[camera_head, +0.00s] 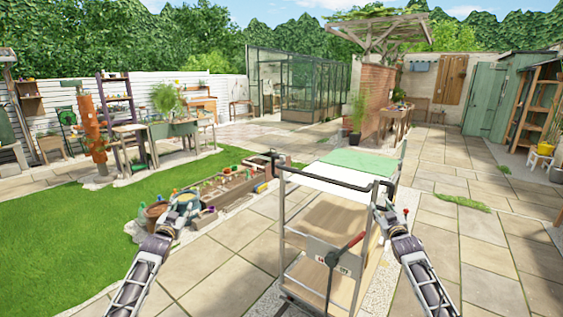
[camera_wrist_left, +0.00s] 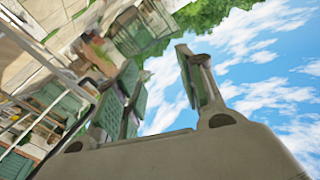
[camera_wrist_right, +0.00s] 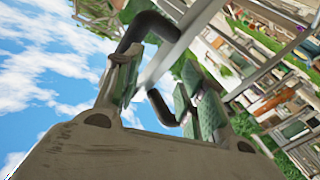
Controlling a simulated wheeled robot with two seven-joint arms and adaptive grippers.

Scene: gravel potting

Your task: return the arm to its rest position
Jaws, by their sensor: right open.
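My left gripper (camera_head: 186,203) is raised left of the cart and apart from it. In the left wrist view its fingers (camera_wrist_left: 160,92) are spread with only sky and background between them, so it is open and empty. My right gripper (camera_head: 384,204) is at the right end of the cart's dark handle (camera_head: 332,187). In the right wrist view its fingers (camera_wrist_right: 158,95) are apart, and the curved dark handle (camera_wrist_right: 147,28) shows behind and between them. I cannot tell whether it touches them.
The shelved cart (camera_head: 325,215) stands right in front of me, with a green mat (camera_head: 362,160) on top and a red-and-black tool (camera_head: 345,250) at its front. A wooden planter bed (camera_head: 230,190) and pots lie to the left by the lawn (camera_head: 70,225).

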